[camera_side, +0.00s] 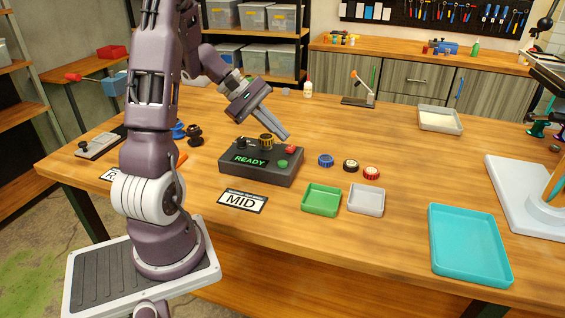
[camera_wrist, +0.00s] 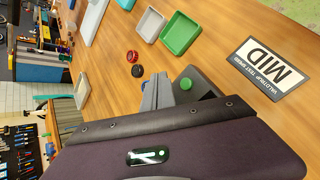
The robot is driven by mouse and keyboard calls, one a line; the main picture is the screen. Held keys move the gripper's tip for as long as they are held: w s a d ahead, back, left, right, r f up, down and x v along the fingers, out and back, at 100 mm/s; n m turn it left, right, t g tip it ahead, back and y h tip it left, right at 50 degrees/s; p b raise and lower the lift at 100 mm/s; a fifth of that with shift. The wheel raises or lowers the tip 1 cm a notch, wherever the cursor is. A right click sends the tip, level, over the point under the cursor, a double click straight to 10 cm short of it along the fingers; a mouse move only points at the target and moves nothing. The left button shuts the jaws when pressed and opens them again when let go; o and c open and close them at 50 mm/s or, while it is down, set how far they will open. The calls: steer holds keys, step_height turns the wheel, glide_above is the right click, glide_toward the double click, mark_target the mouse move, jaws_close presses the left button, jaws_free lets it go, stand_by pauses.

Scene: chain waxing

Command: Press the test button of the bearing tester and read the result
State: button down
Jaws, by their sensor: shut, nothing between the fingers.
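The bearing tester (camera_side: 262,178) is a dark box on the wooden table, and its display (camera_side: 250,160) reads READY in green. A yellow and black bearing (camera_side: 266,139) sits on its top. A green button (camera_side: 283,163) is at the front right of its top, and a red one (camera_side: 291,149) is behind it. The green button also shows in the wrist view (camera_wrist: 185,84). My gripper (camera_side: 284,135) is shut and empty, pointing down above the tester's back right, close to the red button. In the wrist view my fingers (camera_wrist: 157,93) hide part of the tester.
A MID card (camera_side: 242,201) lies in front of the tester. Blue (camera_side: 326,160), black (camera_side: 350,166) and red (camera_side: 371,173) round parts lie to its right. Green (camera_side: 321,199), grey (camera_side: 366,199) and teal (camera_side: 470,245) trays stand near the front edge. The table's middle right is clear.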

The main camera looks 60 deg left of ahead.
mark_target(278, 162)
steer(key=shift+f, duration=2.45)
steer(key=shift+f, duration=0.4)
